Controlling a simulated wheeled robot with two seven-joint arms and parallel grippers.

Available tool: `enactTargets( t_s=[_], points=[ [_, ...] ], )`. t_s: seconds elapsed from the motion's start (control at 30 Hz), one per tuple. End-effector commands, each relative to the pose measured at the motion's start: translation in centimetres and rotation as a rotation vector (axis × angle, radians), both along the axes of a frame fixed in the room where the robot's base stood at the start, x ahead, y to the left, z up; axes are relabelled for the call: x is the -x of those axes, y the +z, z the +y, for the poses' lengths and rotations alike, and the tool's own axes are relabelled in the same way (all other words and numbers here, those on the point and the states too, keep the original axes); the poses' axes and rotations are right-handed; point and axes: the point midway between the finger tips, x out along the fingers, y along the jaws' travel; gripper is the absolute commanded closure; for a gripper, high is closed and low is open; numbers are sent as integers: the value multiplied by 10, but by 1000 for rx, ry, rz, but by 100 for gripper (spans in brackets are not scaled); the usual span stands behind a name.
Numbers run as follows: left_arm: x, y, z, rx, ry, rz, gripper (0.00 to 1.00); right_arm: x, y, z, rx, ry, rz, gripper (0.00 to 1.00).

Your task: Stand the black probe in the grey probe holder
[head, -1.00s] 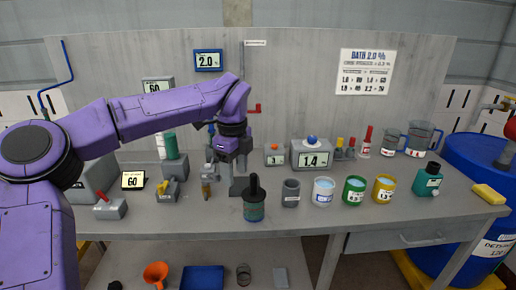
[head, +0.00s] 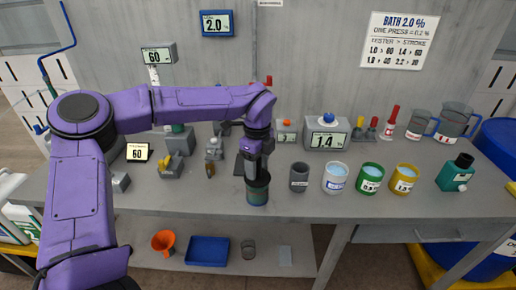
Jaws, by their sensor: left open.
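My left gripper (head: 258,178) is open, pointing down over a dark teal jar (head: 258,195). Its fingers are at the jar's mouth, where the black probe's top stood. The probe is hidden behind the gripper now, so I cannot tell whether the fingers touch it. A grey cylindrical cup with a small label, apparently the grey probe holder (head: 299,178), stands upright just right of the jar, apart from the gripper. No probe shows in it. My right gripper is not in view.
Right of the holder stand a white cup (head: 336,180), a green cup (head: 370,180) and a yellow cup (head: 404,180), then a teal bottle (head: 455,174). A meter reading 1.4 (head: 327,139) stands behind. The bench front edge is close to the jar.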

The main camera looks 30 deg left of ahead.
Motion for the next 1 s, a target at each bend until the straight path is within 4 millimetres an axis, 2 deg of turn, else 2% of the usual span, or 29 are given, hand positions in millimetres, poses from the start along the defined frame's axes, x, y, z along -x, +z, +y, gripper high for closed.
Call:
enactTargets(
  t_s=[0.1, 0.33, 0.37, 0.5, 0.53, 0.57, 0.6, 0.67, 1.0],
  points=[
    [0, -7, -1, 0, -2, 1, 46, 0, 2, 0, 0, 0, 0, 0],
    [-1, -8, -1, 0, -3, -1, 46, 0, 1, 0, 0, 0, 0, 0],
    [-1, -8, -1, 0, -3, -1, 52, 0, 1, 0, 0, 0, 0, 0],
    [-1, -8, -1, 0, -3, 0, 98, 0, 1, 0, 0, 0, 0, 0],
    [-1, -8, -1, 0, -3, 0, 100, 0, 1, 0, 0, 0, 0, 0],
    [-1, -8, -1, 0, -3, 0, 100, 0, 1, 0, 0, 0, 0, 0],
    [-1, -8, -1, 0, -3, 0, 83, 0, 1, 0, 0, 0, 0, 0],
    [-1, -8, -1, 0, -3, 0, 100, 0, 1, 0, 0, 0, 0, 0],
    [-1, 3, -1, 0, -3, -1, 100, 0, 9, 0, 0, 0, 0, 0]
  ],
)
